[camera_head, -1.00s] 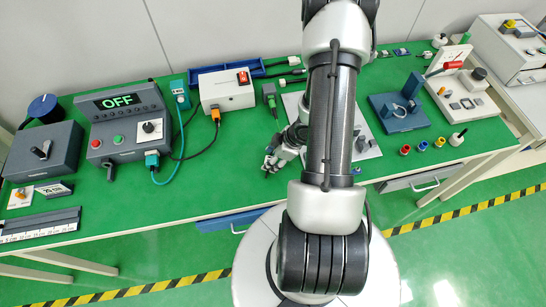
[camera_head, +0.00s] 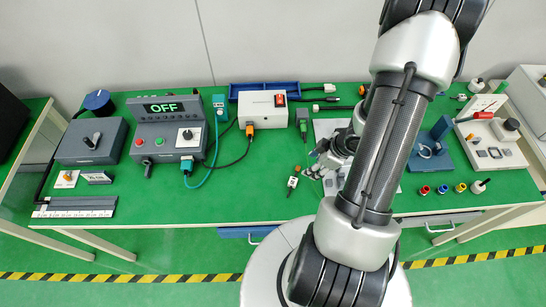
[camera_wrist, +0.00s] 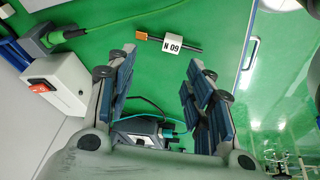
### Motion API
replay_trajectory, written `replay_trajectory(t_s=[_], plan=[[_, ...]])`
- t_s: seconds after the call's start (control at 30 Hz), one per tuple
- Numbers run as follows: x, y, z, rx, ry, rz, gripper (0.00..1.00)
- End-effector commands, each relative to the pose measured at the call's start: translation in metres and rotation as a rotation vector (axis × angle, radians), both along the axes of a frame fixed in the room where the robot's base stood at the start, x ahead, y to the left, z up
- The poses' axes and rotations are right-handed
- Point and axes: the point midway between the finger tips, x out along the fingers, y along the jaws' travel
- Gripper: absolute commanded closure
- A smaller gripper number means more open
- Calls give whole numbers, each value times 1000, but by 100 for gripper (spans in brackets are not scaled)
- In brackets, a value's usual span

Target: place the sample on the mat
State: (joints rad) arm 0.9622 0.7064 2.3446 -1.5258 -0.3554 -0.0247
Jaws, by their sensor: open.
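A small piece with an orange end, a white label reading "N 09" and a dark rod lies on the green bench top; it shows in the wrist view (camera_wrist: 172,43) and in the head view (camera_head: 292,184). I take it to be the sample. My gripper (camera_wrist: 162,60) is open, with nothing between its blue-padded fingers; the piece lies beyond the fingertips, apart from them. In the head view my gripper (camera_head: 328,160) is to the right of the piece. A pale grey sheet (camera_head: 324,128) is partly hidden behind my arm; I cannot tell whether it is the mat.
A control box reading "OFF" (camera_head: 165,108) and a white box with a red switch (camera_head: 262,108) stand to the left, with cables. A blue stand (camera_head: 430,155) and small coloured rings (camera_head: 442,189) are to the right.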

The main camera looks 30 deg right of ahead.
Motion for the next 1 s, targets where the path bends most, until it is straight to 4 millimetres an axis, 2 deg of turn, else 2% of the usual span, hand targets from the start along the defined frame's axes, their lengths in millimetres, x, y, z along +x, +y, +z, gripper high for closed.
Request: replay_trajectory(t_s=[0.1, 0.17, 0.2, 0.27, 0.3, 0.37, 0.4, 0.5, 0.63, 0.8, 0.9, 1.0], plan=[[28, -22, 48, -155, 1, -62, 52], [40, -30, 80, -237, 0, -117, 52], [48, -31, 103, -284, -5, -160, 52], [56, -29, 137, -341, -17, -225, 52], [58, -24, 159, -368, -27, -268, 52], [60, -12, 191, -392, -45, -336, 52], [59, -1, 210, -397, -57, -381, 52], [50, 33, 252, -374, -85, -481, 52], [26, 92, 291, -270, -104, -577, 52], [-17, 171, 317, -73, -83, -616, 52], [-39, 206, 323, 22, -56, -606, 52], [-54, 227, 326, 82, -33, -592, 52]])
